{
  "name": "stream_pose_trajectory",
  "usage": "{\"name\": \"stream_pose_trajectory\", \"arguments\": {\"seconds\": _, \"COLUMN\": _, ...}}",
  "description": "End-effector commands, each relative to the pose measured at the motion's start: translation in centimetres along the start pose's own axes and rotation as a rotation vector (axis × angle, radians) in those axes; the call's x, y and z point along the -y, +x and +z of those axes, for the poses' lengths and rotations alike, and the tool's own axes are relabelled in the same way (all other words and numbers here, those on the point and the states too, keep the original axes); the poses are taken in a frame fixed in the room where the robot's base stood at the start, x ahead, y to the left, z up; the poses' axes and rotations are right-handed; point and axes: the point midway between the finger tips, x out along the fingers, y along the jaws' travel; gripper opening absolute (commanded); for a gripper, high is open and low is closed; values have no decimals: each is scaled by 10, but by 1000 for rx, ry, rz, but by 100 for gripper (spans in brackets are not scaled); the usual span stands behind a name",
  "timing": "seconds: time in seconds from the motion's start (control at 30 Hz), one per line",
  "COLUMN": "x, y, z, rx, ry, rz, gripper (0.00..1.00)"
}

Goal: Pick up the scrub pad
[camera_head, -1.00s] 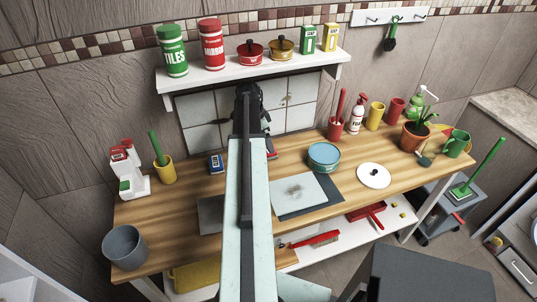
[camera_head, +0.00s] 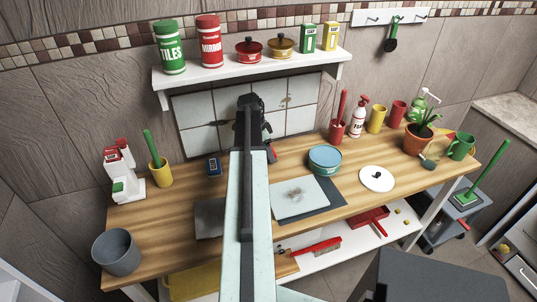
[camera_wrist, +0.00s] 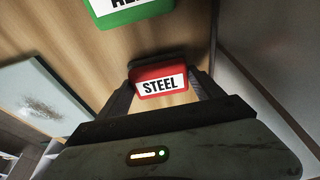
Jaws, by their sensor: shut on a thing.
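A red block-shaped thing labelled STEEL (camera_wrist: 160,84), which I take for the scrub pad, sits between the two fingers of my gripper (camera_wrist: 161,79) in the wrist view. The fingers are shut on its two sides. A dark shadow shows just behind it; I cannot tell how far it is above the wooden top. In the head view a bit of red (camera_head: 271,153) shows beside my arm near the gripper (camera_head: 252,108), and the arm hides the rest. A green labelled thing (camera_wrist: 130,12) lies beyond the red one in the wrist view, partly cut off.
Tiles and a shelf (camera_head: 255,68) stand behind.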

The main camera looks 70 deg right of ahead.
Motion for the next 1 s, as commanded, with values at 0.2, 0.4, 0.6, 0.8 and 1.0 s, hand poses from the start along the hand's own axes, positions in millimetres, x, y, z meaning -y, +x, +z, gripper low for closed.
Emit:
{"name": "stream_pose_trajectory", "arguments": {"seconds": 0.2, "x": 0, "y": -3, "z": -1, "rx": 0, "ry": 1, "rz": 0, "gripper": 31}}
{"name": "stream_pose_trajectory", "arguments": {"seconds": 0.4, "x": 0, "y": -23, "z": -7, "rx": 0, "ry": 1, "rz": 0, "gripper": 31}}
{"name": "stream_pose_trajectory", "arguments": {"seconds": 0.6, "x": -20, "y": -36, "z": -14, "rx": 0, "ry": 2, "rz": 1, "gripper": 31}}
{"name": "stream_pose_trajectory", "arguments": {"seconds": 0.8, "x": -69, "y": -36, "z": -27, "rx": 0, "ry": 3, "rz": 2, "gripper": 31}}
{"name": "stream_pose_trajectory", "arguments": {"seconds": 1.0, "x": -115, "y": -37, "z": -40, "rx": 0, "ry": 5, "rz": 1, "gripper": 31}}
